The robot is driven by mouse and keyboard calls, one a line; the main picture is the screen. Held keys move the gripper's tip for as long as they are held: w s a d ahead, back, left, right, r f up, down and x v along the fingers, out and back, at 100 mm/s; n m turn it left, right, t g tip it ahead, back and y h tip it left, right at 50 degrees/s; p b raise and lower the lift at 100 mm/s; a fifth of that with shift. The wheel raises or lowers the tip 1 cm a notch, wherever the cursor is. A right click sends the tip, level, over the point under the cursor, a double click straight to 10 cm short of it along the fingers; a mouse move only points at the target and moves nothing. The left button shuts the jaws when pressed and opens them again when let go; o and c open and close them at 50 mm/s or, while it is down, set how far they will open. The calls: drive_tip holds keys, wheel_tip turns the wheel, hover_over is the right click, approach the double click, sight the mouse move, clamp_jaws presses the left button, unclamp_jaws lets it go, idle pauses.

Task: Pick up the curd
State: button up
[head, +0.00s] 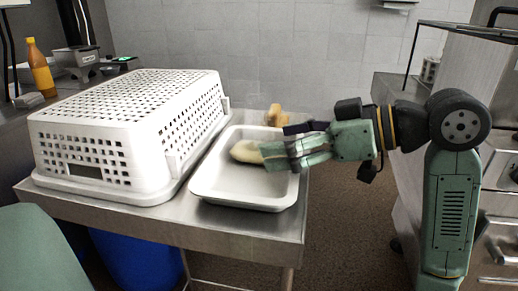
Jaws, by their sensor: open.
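A pale cream, rounded lump, which I take for the curd (244,151), lies in a shallow white tray (242,198) on the metal table. My gripper (268,154) reaches in from the right, over the tray. Its fingertips are at the right end of the curd and cover part of it. The gripper is open. I cannot tell from this view whether the fingers touch the curd or stand on both sides of it.
An upturned white perforated basket (105,120) stands on the table (150,222) just left of the tray. A small tan object (274,115) is behind the tray. An orange bottle (40,68) stands on the back left counter. A counter (400,150) is at the right.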

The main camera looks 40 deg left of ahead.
drive_tip(key=x, duration=0.3)
drive_tip(key=shift+s+a+f+p, duration=0.1)
drive_tip(key=shift+a+f+p, duration=0.15)
drive_tip(key=shift+a+p, duration=0.05)
drive_tip(key=shift+c, duration=0.4)
drive_tip(key=c, duration=1.4)
drive_tip(key=shift+r, duration=0.1)
